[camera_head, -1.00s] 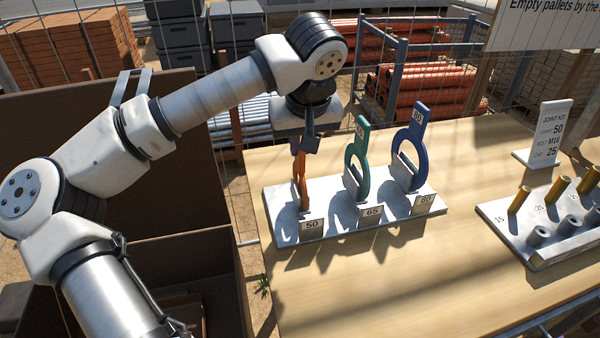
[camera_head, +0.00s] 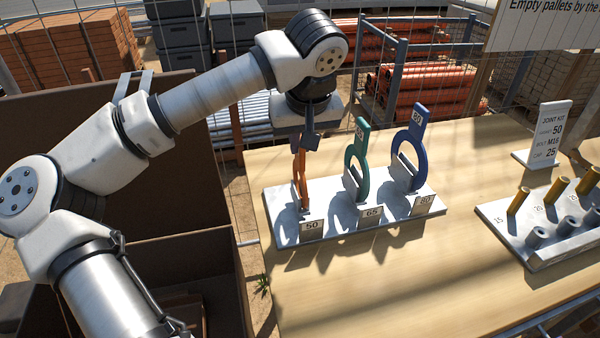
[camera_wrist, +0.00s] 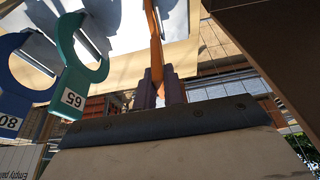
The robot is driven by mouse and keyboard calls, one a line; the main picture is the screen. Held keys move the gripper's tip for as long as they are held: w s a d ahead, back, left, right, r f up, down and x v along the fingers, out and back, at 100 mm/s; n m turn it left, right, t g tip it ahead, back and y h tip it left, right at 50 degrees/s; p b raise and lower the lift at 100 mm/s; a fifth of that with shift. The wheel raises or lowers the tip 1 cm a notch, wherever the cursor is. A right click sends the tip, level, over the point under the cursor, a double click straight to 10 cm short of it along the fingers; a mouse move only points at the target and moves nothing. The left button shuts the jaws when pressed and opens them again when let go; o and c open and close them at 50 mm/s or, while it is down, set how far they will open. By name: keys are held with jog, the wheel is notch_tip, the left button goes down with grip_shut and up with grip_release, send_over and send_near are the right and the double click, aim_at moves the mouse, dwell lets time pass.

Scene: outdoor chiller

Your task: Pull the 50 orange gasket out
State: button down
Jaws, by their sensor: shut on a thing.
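The orange gasket (camera_head: 302,178) stands upright at the left end of the white rack (camera_head: 340,226), behind the label 50 (camera_head: 312,226). My gripper (camera_head: 304,146) is above it, with its fingers shut on the top of the gasket. In the wrist view the orange gasket (camera_wrist: 154,45) runs into the fingers of my gripper (camera_wrist: 162,88). The gasket's lower end appears still at the rack; whether it is fully seated I cannot tell.
A teal gasket (camera_head: 361,165) marked 65 and a blue gasket (camera_head: 414,155) marked 80 stand to the right on the same rack. A joint kit sign (camera_head: 551,135) and a bolt rack (camera_head: 545,225) are further right. The table's front is clear.

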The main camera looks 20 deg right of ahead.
jog(key=shift+r, duration=0.3)
jog(key=shift+r+p, duration=2.7)
jog(key=shift+r, duration=1)
jog(key=shift+f, duration=0.1)
